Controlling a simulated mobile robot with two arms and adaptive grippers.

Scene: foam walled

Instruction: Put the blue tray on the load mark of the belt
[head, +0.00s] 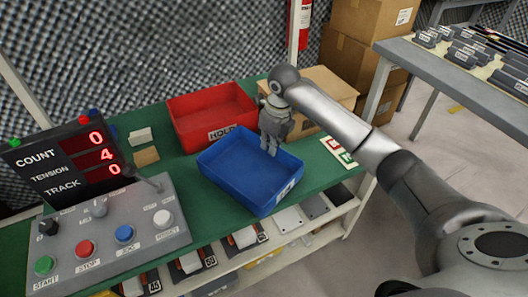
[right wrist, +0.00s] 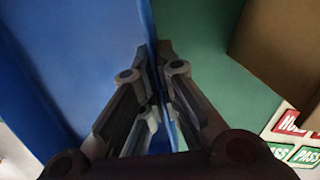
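The blue tray (head: 233,188) is an empty open box at the middle of the green bench, its near corner by the front edge. My right gripper (head: 272,148) points down at the tray's right far wall. In the right wrist view the fingers (right wrist: 160,95) are close together, one on each side of the blue tray's wall (right wrist: 80,60), and look shut on it. I cannot tell whether the tray rests on the bench or is slightly raised. I cannot make out the belt or its load mark. My left gripper is not in view.
A red tray (head: 180,122) labelled HOLD stands behind the blue one. A cardboard box (head: 325,90) is behind my right gripper. A control panel (head: 105,232) and a count display (head: 70,160) stand at the left. Label cards (head: 338,150) lie at the right; a shelf is below.

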